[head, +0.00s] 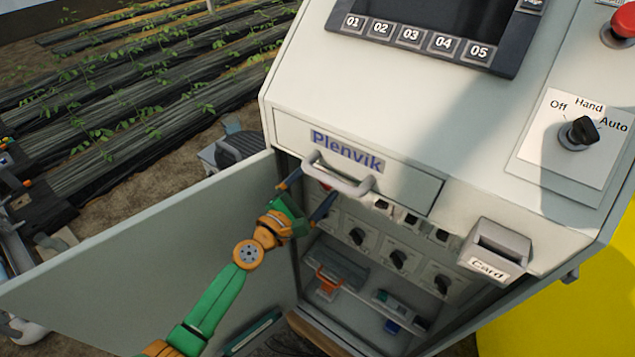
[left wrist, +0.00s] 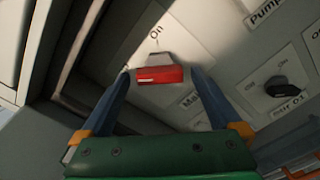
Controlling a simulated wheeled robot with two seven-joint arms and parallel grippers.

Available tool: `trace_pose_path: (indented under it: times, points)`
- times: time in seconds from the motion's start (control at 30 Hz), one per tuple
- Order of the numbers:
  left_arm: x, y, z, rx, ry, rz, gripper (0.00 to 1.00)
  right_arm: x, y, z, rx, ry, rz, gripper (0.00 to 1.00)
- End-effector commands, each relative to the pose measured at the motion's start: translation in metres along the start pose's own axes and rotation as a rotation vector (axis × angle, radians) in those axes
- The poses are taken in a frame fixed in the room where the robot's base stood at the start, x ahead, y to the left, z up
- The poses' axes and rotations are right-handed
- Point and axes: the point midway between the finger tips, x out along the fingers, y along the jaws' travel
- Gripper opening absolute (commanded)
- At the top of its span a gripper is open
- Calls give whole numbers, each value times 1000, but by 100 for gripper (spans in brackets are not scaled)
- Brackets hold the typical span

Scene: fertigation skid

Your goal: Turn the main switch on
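The main switch (left wrist: 160,74) is a red block with a pale upper part on a light panel. In the left wrist view the word "On" stands above it, and a label starting "Ma" is partly covered by a finger. In the head view only a bit of red (head: 326,186) shows below the cabinet's handle. My left gripper (left wrist: 160,82) is open, one blue finger on each side of the switch. I cannot tell whether the fingers touch it. In the head view my left gripper (head: 306,194) reaches into the cabinet opening. My right gripper is not in view.
The cabinet door (head: 150,255) stands open at the left of my arm. A drawer handle (head: 338,178) juts out just above my gripper. Black rotary knobs (head: 398,259) and an orange-handled part (head: 328,284) sit inside. A card holder (head: 497,248) protrudes at the right.

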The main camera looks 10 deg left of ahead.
Motion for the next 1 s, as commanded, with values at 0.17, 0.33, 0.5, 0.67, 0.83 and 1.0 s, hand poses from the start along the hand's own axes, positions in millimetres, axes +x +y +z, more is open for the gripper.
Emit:
trace_pose_path:
  times: [0.17,0.33,0.5,0.67,0.83,1.0]
  points:
    - [0,0,0,1,0,0,52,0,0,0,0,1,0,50]
    - [0,0,0,1,0,0,12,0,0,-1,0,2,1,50]
    - [0,0,0,15,0,0,13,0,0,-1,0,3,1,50]
    - [0,0,0,71,0,0,13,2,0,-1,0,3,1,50]
    - [0,0,0,189,0,1,13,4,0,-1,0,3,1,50]
    - [0,0,0,346,0,1,13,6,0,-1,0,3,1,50]
